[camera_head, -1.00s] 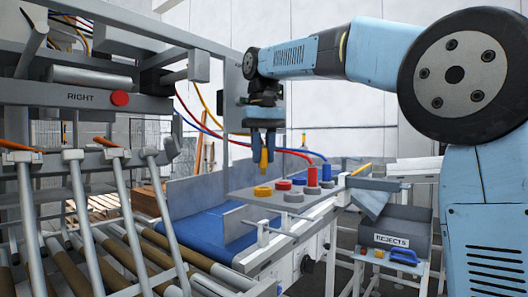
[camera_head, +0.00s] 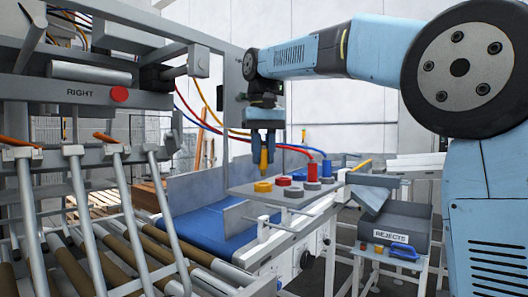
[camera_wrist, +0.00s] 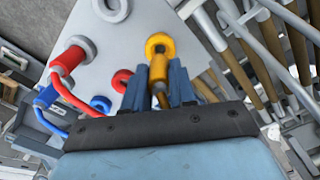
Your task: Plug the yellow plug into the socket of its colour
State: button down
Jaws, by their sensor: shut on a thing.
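My gripper (camera_head: 264,150) is shut on the yellow plug (camera_head: 264,160) and holds it upright, pointing down. The yellow socket (camera_head: 263,187), a round ring, stands on the grey plate just below the plug, with a small gap in the head view. In the wrist view, my gripper (camera_wrist: 158,82) grips the yellow plug (camera_wrist: 158,70), which overlaps the lower part of the yellow socket ring (camera_wrist: 159,42). Whether the tip touches the ring is hard to tell there.
The plate (camera_head: 245,191) also bears a red socket (camera_wrist: 121,80) and a blue socket (camera_wrist: 100,103). A red plug (camera_head: 312,172) and a blue plug (camera_head: 326,168), both cabled, stand at its right. A rejects bin (camera_head: 420,222) lies further right, rollers (camera_head: 130,258) at left.

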aim_at(263, 169)
jog(key=shift+f, duration=1.65)
dwell(2.7)
jog(key=c, duration=0.8)
grip_release()
jog(key=shift+c, duration=0.2)
notch_tip(263, 169, up, 14)
jog(key=shift+f, duration=0.15)
jog(key=s+d+f+m+t, duration=0.1)
jog(key=s+d+f+t, duration=0.1)
jog(key=s+d+f, duration=0.5)
jog(key=s+d+f+m+t, duration=0.1)
jog(key=s+d+f, duration=0.7)
jog(key=f, duration=0.6)
jog(key=s+d+f+m+t, duration=0.1)
jog(key=s+d+f+t, duration=0.1)
jog(key=s+d+f, duration=0.5)
notch_tip(263, 169, down, 5)
jog(key=shift+s+d+r+m+t, duration=0.2)
jog(key=shift+s+d+m+t, duration=0.1)
jog(key=shift+d, duration=0.3)
